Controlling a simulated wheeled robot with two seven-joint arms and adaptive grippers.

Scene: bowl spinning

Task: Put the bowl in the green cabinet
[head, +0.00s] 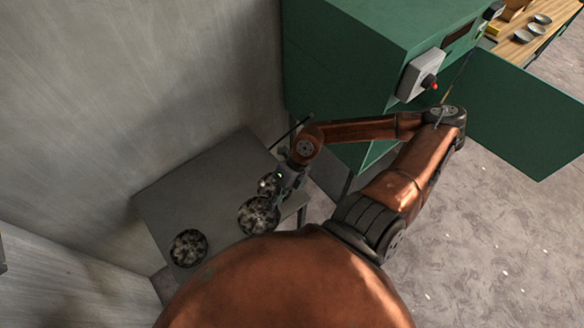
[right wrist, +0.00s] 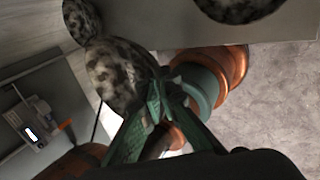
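A small dark speckled bowl (head: 268,185) is at my right gripper (head: 281,178), over the right part of a grey table (head: 195,185). In the right wrist view the green fingers of the right gripper (right wrist: 160,92) come together at the edge of this speckled bowl (right wrist: 115,72), which looks tilted and overlaps the table edge. The fingertips partly hide the contact. The green cabinet (head: 350,45) stands behind and to the right; its door (head: 525,115) is swung open to the right. Its inside is hidden from this angle. My left gripper does not show.
Two more speckled bowls, one nearer (head: 258,216) and one at the left (head: 188,248), are on the grey table. A grey control box with a red button (head: 420,75) sticks out from the cabinet. A wooden table (head: 520,45) with small bowls stands behind the door. Floor at right is clear.

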